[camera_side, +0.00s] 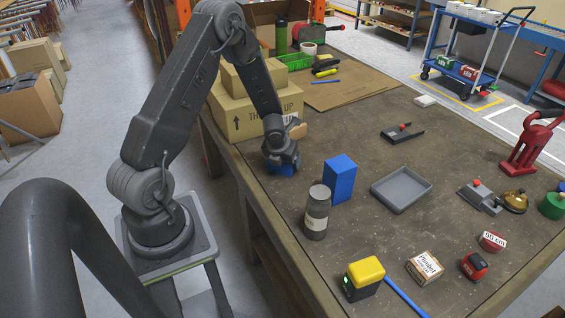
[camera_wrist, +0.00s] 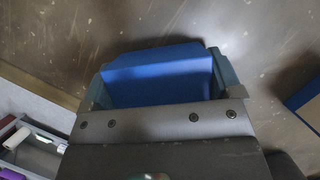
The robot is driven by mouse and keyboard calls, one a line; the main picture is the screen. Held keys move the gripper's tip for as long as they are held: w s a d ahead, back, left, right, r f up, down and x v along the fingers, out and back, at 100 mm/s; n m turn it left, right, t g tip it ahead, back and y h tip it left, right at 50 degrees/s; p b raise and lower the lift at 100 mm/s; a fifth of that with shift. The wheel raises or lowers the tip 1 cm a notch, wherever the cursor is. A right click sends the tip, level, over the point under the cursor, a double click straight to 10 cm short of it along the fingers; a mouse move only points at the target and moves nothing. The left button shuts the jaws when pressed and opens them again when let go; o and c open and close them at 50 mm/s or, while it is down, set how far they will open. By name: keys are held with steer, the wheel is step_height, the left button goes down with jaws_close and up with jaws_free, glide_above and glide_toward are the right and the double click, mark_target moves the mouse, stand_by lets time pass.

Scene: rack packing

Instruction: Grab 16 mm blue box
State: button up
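A blue box (camera_wrist: 158,82) lies between the two fingers of my gripper (camera_wrist: 160,85) in the wrist view. The fingers lie against its left and right sides with no gap that I can see. In the side view, my gripper (camera_side: 284,156) points down near the table's left edge, and a bit of this blue box (camera_side: 281,169) shows under it. I cannot tell whether it touches the table. A second, taller blue box (camera_side: 341,180) stands upright to the right; a blue corner (camera_wrist: 306,100) shows at the wrist view's right edge. No size marking is readable on either.
A grey cylinder (camera_side: 317,212) stands just in front of the tall blue box, and a shallow grey tray (camera_side: 401,189) lies to its right. Cardboard boxes (camera_side: 254,104) stand behind my gripper. A yellow-topped black item (camera_side: 364,278) stands near the front. The table's middle is mostly clear.

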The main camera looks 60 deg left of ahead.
steer(key=c, duration=0.4)
steer(key=shift+c, duration=0.3)
steer(key=shift+r, duration=0.25)
